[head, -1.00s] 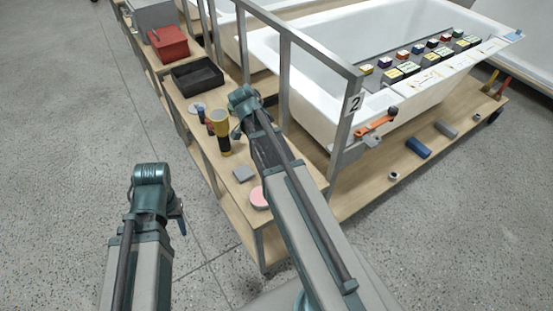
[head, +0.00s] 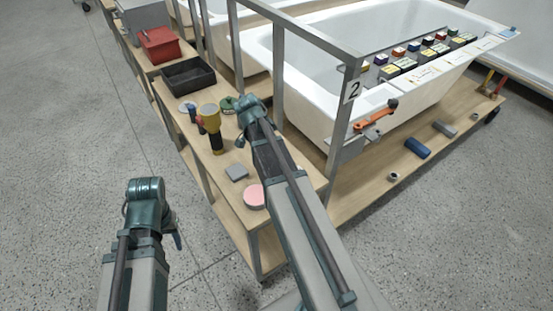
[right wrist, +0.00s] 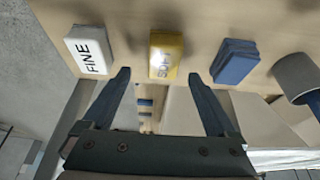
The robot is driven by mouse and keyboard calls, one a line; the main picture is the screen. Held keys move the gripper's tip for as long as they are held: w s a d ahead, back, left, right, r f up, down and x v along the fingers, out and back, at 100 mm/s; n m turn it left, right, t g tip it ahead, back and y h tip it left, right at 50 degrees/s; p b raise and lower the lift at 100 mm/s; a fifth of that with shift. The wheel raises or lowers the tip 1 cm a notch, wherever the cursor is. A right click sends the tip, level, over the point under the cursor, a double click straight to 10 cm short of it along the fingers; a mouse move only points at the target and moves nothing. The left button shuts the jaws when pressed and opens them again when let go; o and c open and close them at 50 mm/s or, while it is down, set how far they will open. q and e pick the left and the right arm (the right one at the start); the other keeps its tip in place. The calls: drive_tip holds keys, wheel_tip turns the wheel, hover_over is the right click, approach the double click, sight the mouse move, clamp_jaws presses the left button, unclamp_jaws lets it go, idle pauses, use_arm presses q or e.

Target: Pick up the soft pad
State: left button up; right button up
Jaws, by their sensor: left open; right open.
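The soft pad (right wrist: 166,55) is a yellow block marked SOFT, lying on a wooden surface in the right wrist view. A white pad marked FINE (right wrist: 90,52) lies to its left and a blue pad (right wrist: 235,61) to its right. My right gripper (right wrist: 157,77) is open and empty, its fingertips apart just below the soft pad in the picture, one toward each side. I cannot make out the soft pad in the head view. My left gripper (head: 176,236) hangs over the floor, left of the bench, away from the pads.
A metal frame (head: 345,120) and a white bathtub (head: 310,100) stand right. A grey cylinder (right wrist: 296,75) is right of the blue pad.

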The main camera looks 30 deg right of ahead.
drive_tip(key=b+x, duration=0.4)
drive_tip(key=x, duration=0.1)
drive_tip(key=shift+w+a+f+b, duration=0.2)
drive_tip(key=shift+w+a+b, duration=0.05)
drive_tip(key=shift+b, duration=0.1)
drive_tip(key=shift+r, duration=0.1)
drive_tip(key=c, duration=1.4)
drive_tip(key=shift+c, duration=0.2)
wheel_tip(320, 180, up, 10)
drive_tip(key=p, duration=1)
